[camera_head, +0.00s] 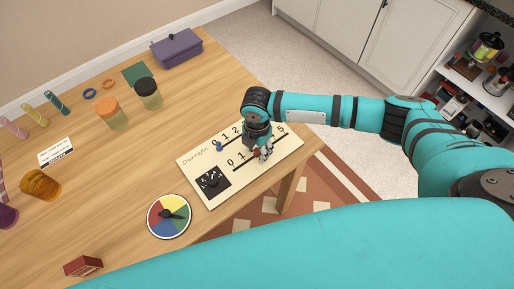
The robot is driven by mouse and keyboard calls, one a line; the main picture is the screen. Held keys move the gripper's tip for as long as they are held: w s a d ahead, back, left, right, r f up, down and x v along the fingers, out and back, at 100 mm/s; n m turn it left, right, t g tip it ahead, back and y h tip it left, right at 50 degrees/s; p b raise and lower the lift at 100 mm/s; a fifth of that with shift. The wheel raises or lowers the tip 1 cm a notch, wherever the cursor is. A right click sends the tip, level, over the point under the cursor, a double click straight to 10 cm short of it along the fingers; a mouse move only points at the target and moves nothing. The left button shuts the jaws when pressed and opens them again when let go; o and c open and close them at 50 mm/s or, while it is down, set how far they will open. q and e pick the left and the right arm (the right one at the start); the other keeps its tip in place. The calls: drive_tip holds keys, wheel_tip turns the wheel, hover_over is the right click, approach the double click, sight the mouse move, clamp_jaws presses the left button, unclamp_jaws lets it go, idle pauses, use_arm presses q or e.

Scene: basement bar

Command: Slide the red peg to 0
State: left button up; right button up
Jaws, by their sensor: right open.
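A white number board (238,178) lies on the wooden table near its right edge, with two rows of numbers and a slot line under each. A blue peg (219,146) stands at the upper row, near its 0. My right gripper (265,154) points down over the lower row, right of its 0 and 1. It is open. A small red bit, likely the red peg (257,153), shows at its fingertips; most of it is hidden, so contact cannot be told. My left gripper is not in view.
A colour spinner (169,216) lies left of the board. A small red box (83,266) is at the near left. Two jars (148,93) (112,114), an amber glass (41,185) and a purple box (177,48) stand farther away. The table's middle is mostly clear.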

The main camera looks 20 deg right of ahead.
sight(234, 170)
clamp_jaws()
idle(0.4)
drive_tip(key=shift+a, duration=0.1)
drive_tip(key=s+a, duration=0.1)
drive_tip(key=a, duration=0.1)
drive_tip(key=s+a+p, duration=0.1)
drive_tip(key=a, duration=0.2)
drive_tip(key=s+a+p, duration=0.1)
drive_tip(key=a, duration=0.1)
drive_tip(key=shift+a, duration=0.4)
unclamp_jaws()
drive_tip(key=shift+a, duration=0.1)
